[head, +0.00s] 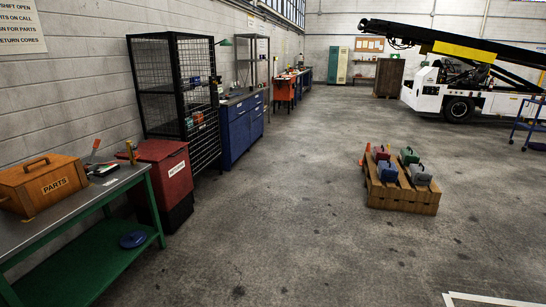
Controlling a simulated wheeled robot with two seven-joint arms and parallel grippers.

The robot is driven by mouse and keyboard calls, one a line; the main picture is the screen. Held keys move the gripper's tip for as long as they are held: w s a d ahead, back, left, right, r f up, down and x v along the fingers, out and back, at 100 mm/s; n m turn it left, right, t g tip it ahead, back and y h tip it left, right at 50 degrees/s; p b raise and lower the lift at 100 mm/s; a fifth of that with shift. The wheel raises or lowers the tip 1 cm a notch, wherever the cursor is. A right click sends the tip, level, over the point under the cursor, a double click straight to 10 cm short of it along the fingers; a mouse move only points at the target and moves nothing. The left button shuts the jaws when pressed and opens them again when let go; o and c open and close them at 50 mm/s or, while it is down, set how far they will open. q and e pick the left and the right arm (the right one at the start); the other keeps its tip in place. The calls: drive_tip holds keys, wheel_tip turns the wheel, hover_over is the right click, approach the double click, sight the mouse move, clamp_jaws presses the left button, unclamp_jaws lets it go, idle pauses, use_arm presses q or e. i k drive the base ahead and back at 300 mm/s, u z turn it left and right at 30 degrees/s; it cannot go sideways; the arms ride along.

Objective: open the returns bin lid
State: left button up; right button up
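The returns bin looks to be the red bin (168,170) at the left, standing just past the end of the green workbench. It has a white label on its front that is too small to read for certain. Its red lid (158,150) lies flat on top and looks shut. Neither of my grippers shows in the head view.
A green workbench (85,250) at the left holds a wooden PARTS box (45,186) and small tools. A black wire cage (160,85) and blue cabinets (238,130) line the wall. A wooden pallet (402,196) with several cases stands right. The floor between is clear.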

sight(151, 150)
drive_tip(key=z, duration=0.2)
drive_tip(key=i, duration=2.35)
drive_tip(key=u, duration=0.35)
drive_tip(key=i, duration=2.4)
drive_tip(key=u, duration=1)
drive_tip(key=i, duration=1.05)
drive_tip(key=u, duration=0.3)
